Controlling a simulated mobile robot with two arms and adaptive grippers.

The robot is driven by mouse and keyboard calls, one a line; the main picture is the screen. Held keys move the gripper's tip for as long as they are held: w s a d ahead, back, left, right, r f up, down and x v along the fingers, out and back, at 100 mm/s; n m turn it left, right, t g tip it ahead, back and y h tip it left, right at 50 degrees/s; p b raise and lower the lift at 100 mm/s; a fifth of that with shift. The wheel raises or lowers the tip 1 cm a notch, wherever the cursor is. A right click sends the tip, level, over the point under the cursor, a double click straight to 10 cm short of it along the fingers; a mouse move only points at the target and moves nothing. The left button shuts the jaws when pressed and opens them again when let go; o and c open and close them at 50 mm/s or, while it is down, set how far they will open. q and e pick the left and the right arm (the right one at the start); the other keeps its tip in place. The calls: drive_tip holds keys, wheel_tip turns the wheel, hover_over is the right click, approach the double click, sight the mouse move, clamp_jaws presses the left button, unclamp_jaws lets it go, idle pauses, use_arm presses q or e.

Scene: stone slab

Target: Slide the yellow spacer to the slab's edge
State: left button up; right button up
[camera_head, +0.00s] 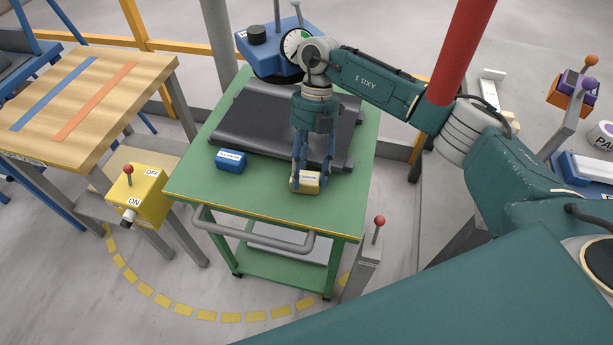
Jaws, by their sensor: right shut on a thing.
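The yellow spacer (305,186), a small block with a pale labelled top, is at the near side of the dark slab (245,128), over the green cart top. My right gripper (311,177) points down and is shut on the spacer, with blue fingers at its sides. I cannot tell whether the spacer touches the cart top or the slab's near edge, because the fingers hide part of that gap. A blue block (230,162) with a white label sits to the left, by the slab's near edge. My left gripper is not in view.
A blue device with a round dial (293,45) stands at the cart's back. The green cart top (260,196) is clear in front of the blocks, down to its yellow-edged front and grey handle (255,233). A yellow switch box (140,195) stands left.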

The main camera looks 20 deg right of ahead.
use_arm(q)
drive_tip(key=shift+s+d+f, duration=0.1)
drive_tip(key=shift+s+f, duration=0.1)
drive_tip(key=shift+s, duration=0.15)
use_arm(e)
drive_tip(key=shift+w+d, duration=0.35)
drive_tip(key=shift+w, duration=0.05)
drive_tip(key=o, duration=1.2)
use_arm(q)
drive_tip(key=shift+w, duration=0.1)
use_arm(e)
drive_tip(key=shift+w+f, duration=0.1)
drive_tip(key=shift+f, duration=0.05)
drive_tip(key=shift+d+r, duration=0.1)
drive_tip(key=shift+r, duration=0.2)
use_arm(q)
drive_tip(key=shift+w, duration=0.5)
use_arm(e)
drive_tip(key=v, duration=0.7)
drive_tip(key=shift+w+r, duration=0.1)
drive_tip(key=shift+r, duration=0.1)
